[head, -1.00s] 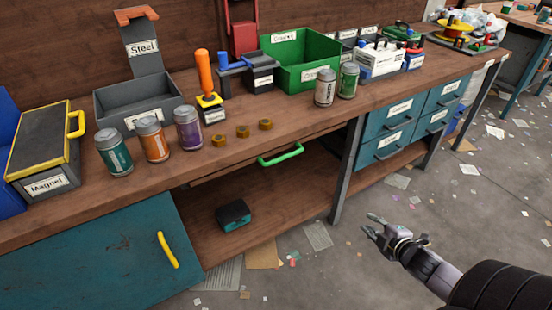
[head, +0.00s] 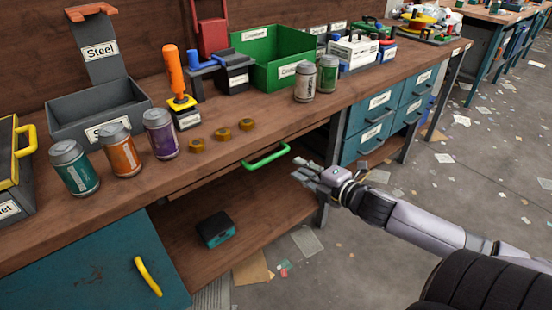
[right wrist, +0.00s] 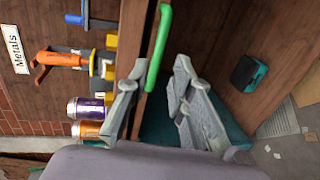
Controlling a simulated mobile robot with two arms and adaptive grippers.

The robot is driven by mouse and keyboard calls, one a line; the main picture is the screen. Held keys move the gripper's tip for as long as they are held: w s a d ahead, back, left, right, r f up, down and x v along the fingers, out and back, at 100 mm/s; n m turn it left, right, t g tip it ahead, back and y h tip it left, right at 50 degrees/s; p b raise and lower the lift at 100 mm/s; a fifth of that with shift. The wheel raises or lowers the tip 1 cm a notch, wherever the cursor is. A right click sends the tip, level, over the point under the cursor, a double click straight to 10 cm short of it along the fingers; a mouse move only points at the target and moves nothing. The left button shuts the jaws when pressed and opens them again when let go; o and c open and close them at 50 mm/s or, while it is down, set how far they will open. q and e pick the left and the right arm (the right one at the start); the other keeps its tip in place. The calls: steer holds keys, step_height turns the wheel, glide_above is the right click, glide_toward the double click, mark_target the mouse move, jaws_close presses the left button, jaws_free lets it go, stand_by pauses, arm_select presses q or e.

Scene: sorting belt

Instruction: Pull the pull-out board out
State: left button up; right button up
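The pull-out board (head: 222,178) is a thin wooden edge under the bench top and looks pushed in. Its green bar handle (head: 266,157) sticks out at the front; it also shows in the right wrist view (right wrist: 158,48). My right gripper (head: 302,168) is open and empty, just right of the handle and apart from it in the head view. In the right wrist view the handle lies ahead, roughly between the spread fingertips (right wrist: 160,68). My left gripper is not in view.
The wooden bench top (head: 285,120) carries cans, several brass nuts (head: 222,134), a grey bin (head: 95,103) and a green bin (head: 275,60). A dark box (head: 215,230) sits on the lower shelf. Blue drawers (head: 378,120) stand right of the handle. The floor in front has scattered paper.

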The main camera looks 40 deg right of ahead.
mark_target(276, 154)
steer(key=b+x, duration=0.2)
steer(key=x, duration=0.7)
steer(key=shift+w, duration=0.15)
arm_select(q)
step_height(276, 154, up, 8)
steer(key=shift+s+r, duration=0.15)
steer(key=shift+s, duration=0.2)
arm_select(e)
steer(key=shift+x, duration=1)
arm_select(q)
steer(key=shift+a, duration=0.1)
arm_select(e)
steer(key=shift+c, duration=0.2)
jaws_close()
